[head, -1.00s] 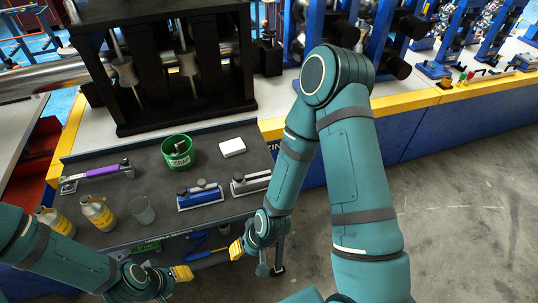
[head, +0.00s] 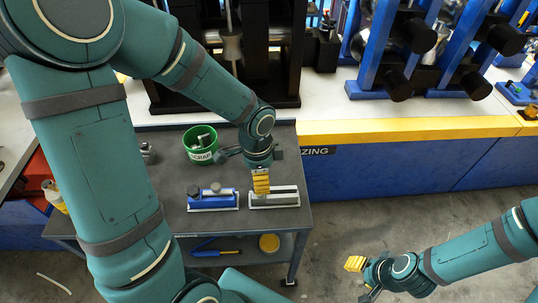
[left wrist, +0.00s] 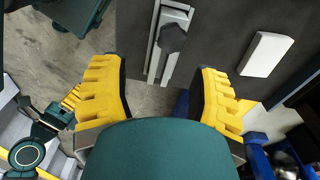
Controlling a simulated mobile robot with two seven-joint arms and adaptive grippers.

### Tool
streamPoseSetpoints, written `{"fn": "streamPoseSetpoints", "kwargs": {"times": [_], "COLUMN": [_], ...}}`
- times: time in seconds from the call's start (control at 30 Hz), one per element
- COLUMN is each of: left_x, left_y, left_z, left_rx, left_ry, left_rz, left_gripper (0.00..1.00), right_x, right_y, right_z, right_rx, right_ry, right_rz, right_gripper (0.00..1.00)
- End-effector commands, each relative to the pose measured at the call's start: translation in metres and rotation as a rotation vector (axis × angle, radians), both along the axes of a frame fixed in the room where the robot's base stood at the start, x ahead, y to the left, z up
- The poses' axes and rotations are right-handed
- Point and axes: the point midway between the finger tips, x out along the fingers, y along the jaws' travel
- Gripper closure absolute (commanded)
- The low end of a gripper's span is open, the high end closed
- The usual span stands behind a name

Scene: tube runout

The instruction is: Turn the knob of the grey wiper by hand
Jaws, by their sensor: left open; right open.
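The grey wiper (head: 287,197) lies near the right edge of the dark bench top, a long grey bar on a pale base. In the left wrist view the wiper (left wrist: 158,65) shows ahead between my fingers, with its dark knob (left wrist: 173,38) on top. My left gripper (head: 262,183) is over the wiper in the head view, and its yellow fingers (left wrist: 162,92) are open and empty. The knob is hidden behind that gripper in the head view. Contact cannot be told. My right gripper (head: 358,270) is open, over the floor at the right, away from the bench.
A blue wiper (head: 212,200) lies just left of the grey one. A green scrap pot (head: 200,148) stands behind. A white block (left wrist: 265,54) lies near the wiper. A black machine frame stands at the back.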

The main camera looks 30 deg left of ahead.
Motion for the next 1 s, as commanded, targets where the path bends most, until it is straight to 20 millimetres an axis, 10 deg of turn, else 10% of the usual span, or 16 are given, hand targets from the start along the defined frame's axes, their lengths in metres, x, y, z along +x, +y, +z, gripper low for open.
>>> {"fn": "streamPoseSetpoints", "kwargs": {"times": [0.23,1.0], "left_x": [-0.002,-0.002], "left_y": [0.016,0.015], "left_z": [0.007,-0.067], "left_rx": [0.056,0.052], "left_ry": [0.006,0.006], "left_rz": [-0.065,-0.061], "left_gripper": [0.39,0.39], "right_x": [-0.001,0.008], "right_y": [0.001,-0.001], "right_z": [-0.009,-0.074], "right_rx": [0.001,-0.004], "right_ry": [0.003,-0.02], "right_rz": [0.003,0.0], "right_gripper": [0.53,0.53]}}
